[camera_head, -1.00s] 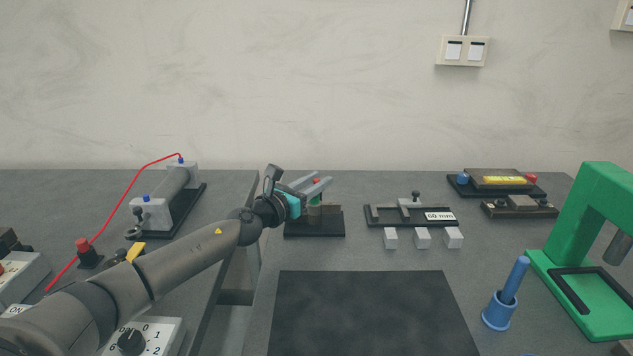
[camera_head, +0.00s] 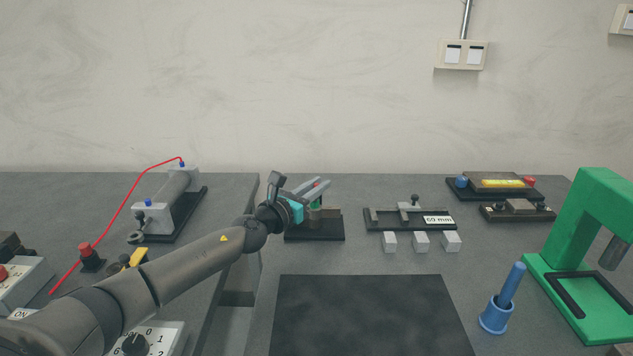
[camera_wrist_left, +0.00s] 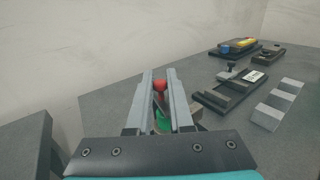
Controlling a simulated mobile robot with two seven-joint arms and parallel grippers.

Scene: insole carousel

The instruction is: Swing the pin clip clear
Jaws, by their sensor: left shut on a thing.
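My left gripper (camera_head: 318,187) is at the dark block-like fixture (camera_head: 315,232) at the back of the bench. In the left wrist view my left gripper (camera_wrist_left: 159,78) has its two grey fingers on either side of a small part with a red knob (camera_wrist_left: 159,86). It is shut on that part, which I take for the pin clip. A green piece (camera_wrist_left: 162,122) shows below the knob, between the fingers. The fingers hide most of the part, and I cannot tell how far it is turned. My right gripper is not in view.
A 60 mm gauge (camera_head: 409,219) and several pale cubes (camera_head: 421,242) lie right of the fixture. A dark mat (camera_head: 365,315) lies in front. A blue holder (camera_head: 496,314) and a green press (camera_head: 582,250) stand at the right. A gap separates the two benches.

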